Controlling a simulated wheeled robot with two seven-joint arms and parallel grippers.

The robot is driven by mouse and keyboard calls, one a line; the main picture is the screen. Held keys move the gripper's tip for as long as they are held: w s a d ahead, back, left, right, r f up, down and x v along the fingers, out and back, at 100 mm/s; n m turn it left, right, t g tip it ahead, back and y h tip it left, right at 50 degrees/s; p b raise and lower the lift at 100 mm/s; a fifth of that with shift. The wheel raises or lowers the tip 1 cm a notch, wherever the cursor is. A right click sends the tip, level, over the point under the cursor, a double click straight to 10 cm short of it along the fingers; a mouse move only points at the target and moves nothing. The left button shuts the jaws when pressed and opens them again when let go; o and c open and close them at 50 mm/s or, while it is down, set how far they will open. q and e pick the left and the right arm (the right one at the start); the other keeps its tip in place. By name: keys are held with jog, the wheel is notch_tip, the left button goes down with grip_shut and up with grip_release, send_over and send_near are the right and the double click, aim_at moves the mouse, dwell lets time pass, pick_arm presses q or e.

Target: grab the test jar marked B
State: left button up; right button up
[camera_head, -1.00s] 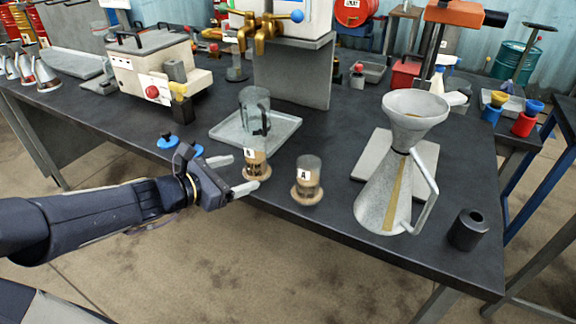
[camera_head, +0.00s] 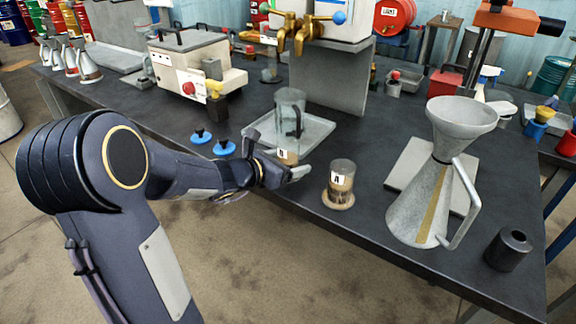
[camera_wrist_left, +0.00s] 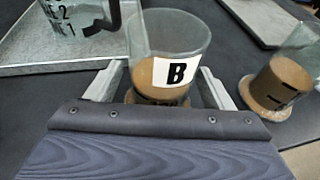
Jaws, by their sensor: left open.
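The test jar marked B (camera_wrist_left: 170,40) is a clear glass with brown liquid and a white B label. In the left wrist view it stands upright between the two fingers of my left gripper (camera_wrist_left: 160,90), which is open with gaps beside the glass. In the head view my left gripper (camera_head: 288,170) reaches jar B (camera_head: 287,157) from the left and hides most of it. The similar jar marked A (camera_head: 341,180) stands on a round cork-coloured base to the right; it also shows in the left wrist view (camera_wrist_left: 282,78). My right gripper is out of view.
A clear jug (camera_head: 290,108) stands on a grey tray (camera_head: 318,130) just behind jar B. A metal funnel (camera_head: 461,114) sits in a cone-shaped can (camera_head: 418,210) at right. Blue stoppers (camera_head: 224,147) lie at left. The table's front edge is close to both jars.

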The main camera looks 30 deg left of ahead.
pick_arm(q)
jog(key=shift+c, duration=0.3)
jog(key=c, duration=1.1)
jog(key=shift+r, duration=0.1)
